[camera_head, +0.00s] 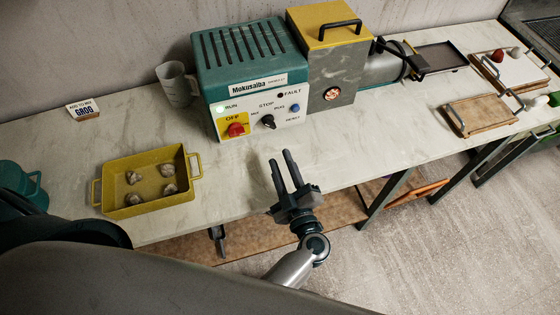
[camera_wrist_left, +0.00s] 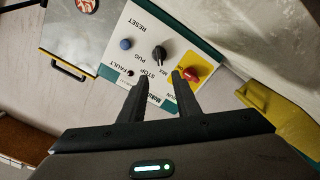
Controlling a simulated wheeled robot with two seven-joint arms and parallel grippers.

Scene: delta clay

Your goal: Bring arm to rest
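My left gripper (camera_head: 281,156) is in front of the counter's front edge, pointing toward the machine. Its two dark fingers are apart with nothing between them. In the left wrist view the left gripper (camera_wrist_left: 161,78) also shows an empty gap, with the control panel beyond it. The machine (camera_head: 248,55) is teal with a white front panel. Its panel has a red switch (camera_head: 236,129), a black knob (camera_head: 268,121) and a blue button (camera_head: 295,108). The red switch (camera_wrist_left: 192,74) and black knob (camera_wrist_left: 159,53) also show in the wrist view. My right gripper is not in view.
A yellow tray (camera_head: 112,196) with several clay lumps stands left on the counter (camera_head: 235,169). A grey jug (camera_head: 175,84) and a GROG card (camera_head: 83,109) are behind it. Wooden board (camera_head: 480,116) lies right.

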